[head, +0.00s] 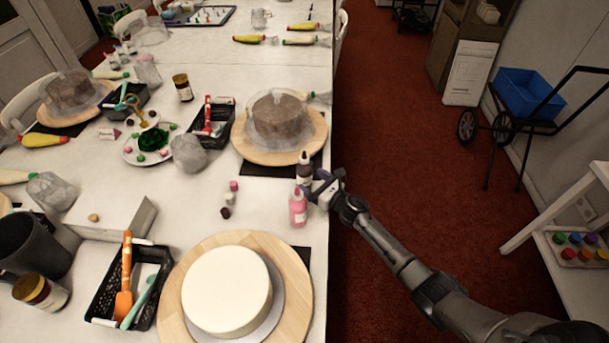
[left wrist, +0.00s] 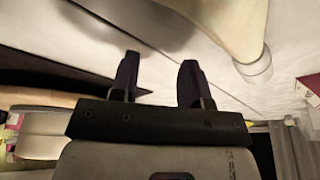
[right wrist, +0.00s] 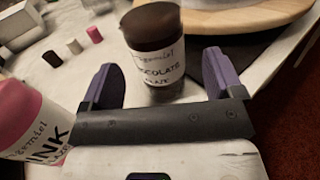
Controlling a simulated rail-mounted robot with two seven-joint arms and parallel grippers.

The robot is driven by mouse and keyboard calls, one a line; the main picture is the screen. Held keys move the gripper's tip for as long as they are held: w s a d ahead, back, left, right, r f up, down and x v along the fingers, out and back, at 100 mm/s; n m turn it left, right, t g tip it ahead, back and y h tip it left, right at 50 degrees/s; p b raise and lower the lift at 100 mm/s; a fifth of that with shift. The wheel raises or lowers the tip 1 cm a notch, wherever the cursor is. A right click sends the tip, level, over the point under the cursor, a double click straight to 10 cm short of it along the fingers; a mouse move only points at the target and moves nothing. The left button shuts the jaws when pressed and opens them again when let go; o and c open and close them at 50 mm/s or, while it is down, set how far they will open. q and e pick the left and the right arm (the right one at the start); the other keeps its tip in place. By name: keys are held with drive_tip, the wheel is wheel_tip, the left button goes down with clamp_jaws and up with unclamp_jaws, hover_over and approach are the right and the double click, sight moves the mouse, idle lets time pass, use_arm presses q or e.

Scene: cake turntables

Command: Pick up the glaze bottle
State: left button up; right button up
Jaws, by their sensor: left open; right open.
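Two glaze bottles stand upright near the table's right edge. One is brown and labelled chocolate (head: 304,170); the other is pink (head: 298,208) and stands nearer me. My right gripper (head: 318,188) is open beside them at the table edge. In the right wrist view the chocolate glaze bottle (right wrist: 155,45) stands ahead, between the lines of the open fingers (right wrist: 163,78); nothing is clamped. The pink glaze bottle (right wrist: 28,112) is outside the left finger there, partly cut off by the frame. My left gripper (left wrist: 157,75) is open and empty in its wrist view and does not show in the head view.
A white cake (head: 227,290) on a wooden turntable (head: 178,310) is in front. A covered brown cake (head: 280,115) on another turntable is behind the bottles. Small colored pieces (head: 233,186) lie left of them. A black basket (head: 105,300) holds tools. Right of the table is open floor.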

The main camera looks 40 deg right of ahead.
sight(303, 165)
use_arm(q)
drive_tip(key=shift+d+f+b, duration=0.2)
drive_tip(key=shift+f+b, duration=0.15)
drive_tip(key=shift+f, duration=0.05)
use_arm(e)
drive_tip(key=shift+w+a, duration=0.2)
drive_tip(key=shift+w, duration=0.9)
drive_tip(key=shift+w+a, duration=0.15)
drive_tip(key=shift+w, duration=0.9)
use_arm(q)
drive_tip(key=shift+a, duration=0.2)
use_arm(e)
drive_tip(key=c, duration=0.8)
drive_tip(key=shift+r, duration=0.2)
